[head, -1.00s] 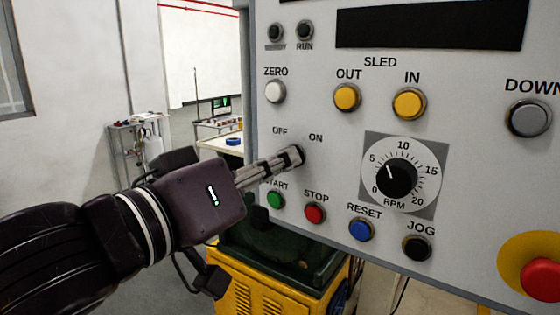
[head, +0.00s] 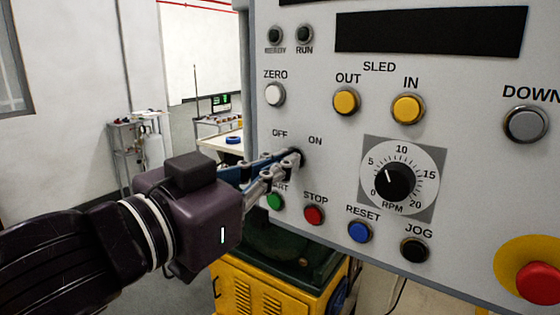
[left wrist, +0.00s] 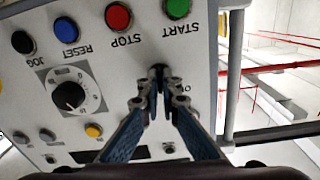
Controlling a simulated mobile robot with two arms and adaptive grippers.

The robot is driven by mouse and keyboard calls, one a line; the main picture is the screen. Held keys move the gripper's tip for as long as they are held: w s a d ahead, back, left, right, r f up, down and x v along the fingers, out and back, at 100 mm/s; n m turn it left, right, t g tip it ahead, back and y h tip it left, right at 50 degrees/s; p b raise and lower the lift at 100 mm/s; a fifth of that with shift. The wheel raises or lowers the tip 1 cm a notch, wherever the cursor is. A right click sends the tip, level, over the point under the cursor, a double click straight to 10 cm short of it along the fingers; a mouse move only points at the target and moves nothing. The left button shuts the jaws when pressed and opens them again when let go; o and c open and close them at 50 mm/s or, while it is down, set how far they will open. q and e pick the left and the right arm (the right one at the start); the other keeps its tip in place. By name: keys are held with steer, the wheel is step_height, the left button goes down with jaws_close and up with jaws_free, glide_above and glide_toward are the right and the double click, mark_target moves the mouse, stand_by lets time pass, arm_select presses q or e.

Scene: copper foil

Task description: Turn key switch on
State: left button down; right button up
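The key switch (head: 299,153) is on the grey control panel, below the OFF and ON labels. It is mostly hidden behind my fingertips in the head view. In the left wrist view its dark round body (left wrist: 159,70) shows just beyond the fingertips. My left gripper (head: 289,160) reaches it from the left. In the left wrist view the left gripper's fingers (left wrist: 157,92) converge at the switch and appear shut on its key. The key's exact angle is hidden. My right gripper is in neither view.
Close by are the green START button (head: 275,201), red STOP button (head: 314,214) and RPM dial (head: 396,181). A red emergency button (head: 540,283) sits at the lower right. A yellow and green machine (head: 262,285) stands below. Open floor lies left of the panel.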

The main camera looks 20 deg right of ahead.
arm_select(q)
steer(key=m, duration=0.4)
steer(key=shift+f+m, duration=0.1)
steer(key=shift+m, duration=0.3)
stand_by(0.4)
steer(key=c, duration=2.2)
jaws_free()
